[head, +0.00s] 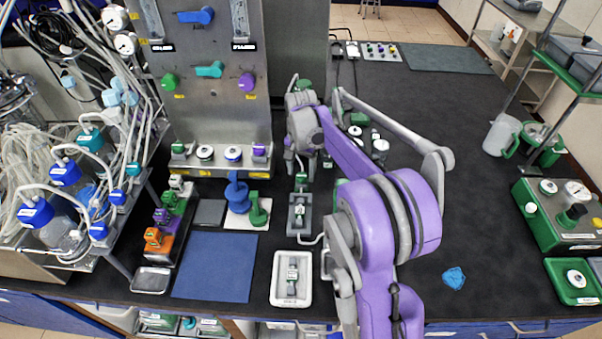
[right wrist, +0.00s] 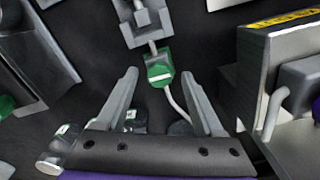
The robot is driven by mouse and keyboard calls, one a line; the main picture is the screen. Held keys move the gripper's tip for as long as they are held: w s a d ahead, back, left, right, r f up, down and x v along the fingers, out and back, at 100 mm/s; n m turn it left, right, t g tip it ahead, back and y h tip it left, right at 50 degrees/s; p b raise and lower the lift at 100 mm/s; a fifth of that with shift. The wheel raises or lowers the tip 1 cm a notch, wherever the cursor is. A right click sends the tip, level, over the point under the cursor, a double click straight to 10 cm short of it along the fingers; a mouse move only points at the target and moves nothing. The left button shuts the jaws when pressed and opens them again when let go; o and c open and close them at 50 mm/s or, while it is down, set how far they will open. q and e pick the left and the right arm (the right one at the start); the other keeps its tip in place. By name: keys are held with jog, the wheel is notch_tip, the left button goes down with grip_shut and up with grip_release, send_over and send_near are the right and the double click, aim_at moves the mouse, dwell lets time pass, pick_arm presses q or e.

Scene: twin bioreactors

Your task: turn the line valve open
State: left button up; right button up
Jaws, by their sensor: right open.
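A small green in-line valve (right wrist: 159,68) with a white bar across its top sits on a thin grey tube in the right wrist view. The tube joins a grey block (right wrist: 145,18) above it and curves away below it. In the head view a small green fitting (head: 301,180), which seems to be this valve, stands just behind a grey tray. My right gripper (right wrist: 162,76) is open and empty. Its two fingertips are on either side of the valve in that picture; I cannot tell the height gap. In the head view my right wrist hides most of that gripper. My left gripper is not in view.
A steel panel (head: 212,115) with coloured handles stands left of my right wrist. A grey box-shaped fixture (right wrist: 287,75) is close to the right finger. A white tray (head: 291,299) and blue mat (head: 214,268) lie in front.

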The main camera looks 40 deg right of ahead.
jog(key=shift+f, duration=0.55)
grip_shut()
